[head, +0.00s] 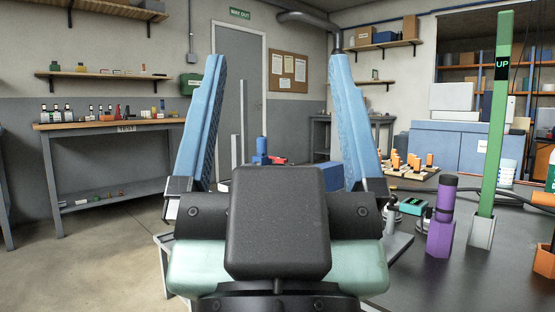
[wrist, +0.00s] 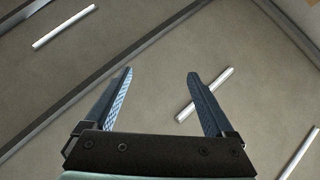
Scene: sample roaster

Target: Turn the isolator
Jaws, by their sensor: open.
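I cannot make out a clear isolator in either view. A small green box (head: 190,82) is on the back wall left of the grey door, below a thin conduit; I cannot tell what it is. My gripper (head: 277,56) is open and empty, its two blue fingers pointing up and spread wide in the head view. It also shows open in the wrist view (wrist: 160,72), which looks up at the ceiling and its white light tubes. My gripper's body hides the middle of the scene, where parts of a blue thing (head: 261,152) and a red thing (head: 278,160) show behind it.
A dark worktop on the right holds a purple bottle (head: 441,215), a tall green post (head: 493,130) marked UP and a board (head: 404,174) with several orange-topped pieces. A bench (head: 120,126) with bottles stands at the left wall. The floor (head: 105,245) at left is clear.

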